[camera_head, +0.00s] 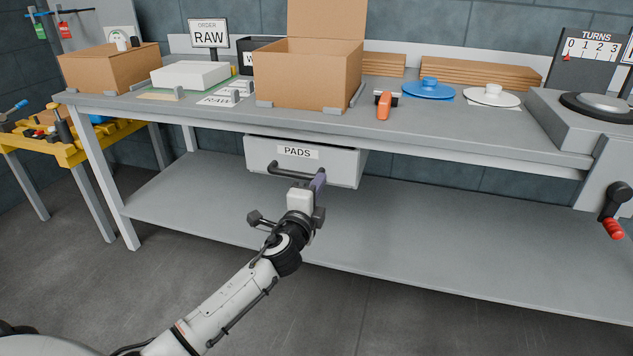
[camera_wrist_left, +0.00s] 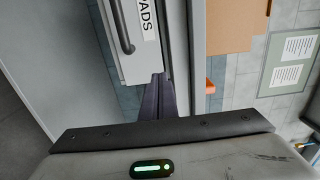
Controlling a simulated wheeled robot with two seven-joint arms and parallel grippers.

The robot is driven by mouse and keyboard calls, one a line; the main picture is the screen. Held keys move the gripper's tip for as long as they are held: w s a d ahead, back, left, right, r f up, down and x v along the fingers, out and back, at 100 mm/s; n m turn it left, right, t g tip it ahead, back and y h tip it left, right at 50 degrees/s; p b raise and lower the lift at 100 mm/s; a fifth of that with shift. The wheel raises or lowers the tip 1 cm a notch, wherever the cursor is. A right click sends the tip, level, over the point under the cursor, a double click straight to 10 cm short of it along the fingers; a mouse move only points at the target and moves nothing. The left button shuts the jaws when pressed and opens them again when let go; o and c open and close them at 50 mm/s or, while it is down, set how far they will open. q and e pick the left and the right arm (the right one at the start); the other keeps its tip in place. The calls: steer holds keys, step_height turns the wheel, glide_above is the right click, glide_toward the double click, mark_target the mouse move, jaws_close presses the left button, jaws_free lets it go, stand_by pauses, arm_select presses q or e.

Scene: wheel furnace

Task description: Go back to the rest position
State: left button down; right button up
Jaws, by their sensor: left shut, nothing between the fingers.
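My left gripper (camera_head: 319,180) is shut and empty, in front of the lower right part of the drawer (camera_head: 343,167) labelled PADS under the workbench. In the left wrist view its dark fingers (camera_wrist_left: 157,98) are together beside the drawer front (camera_wrist_left: 140,68). The drawer's dark handle (camera_head: 290,173) is just left of the fingertips in the head view, and the handle (camera_wrist_left: 121,25) is apart from them in the wrist view. I cannot tell how far the drawer stands out. My right gripper is in neither view.
The grey workbench (camera_head: 210,112) carries an open cardboard box (camera_head: 300,80), an orange-handled tool (camera_head: 384,105), a blue lid (camera_head: 428,91) and a white lid (camera_head: 491,96). A red-handled crank (camera_head: 613,228) is at right. A lower shelf (camera_head: 420,240) is bare. A yellow bench (camera_head: 70,152) stands at left.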

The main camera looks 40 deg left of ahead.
arm_select(q)
steer(key=shift+s+d, duration=0.15)
steer(key=shift+s, duration=0.35)
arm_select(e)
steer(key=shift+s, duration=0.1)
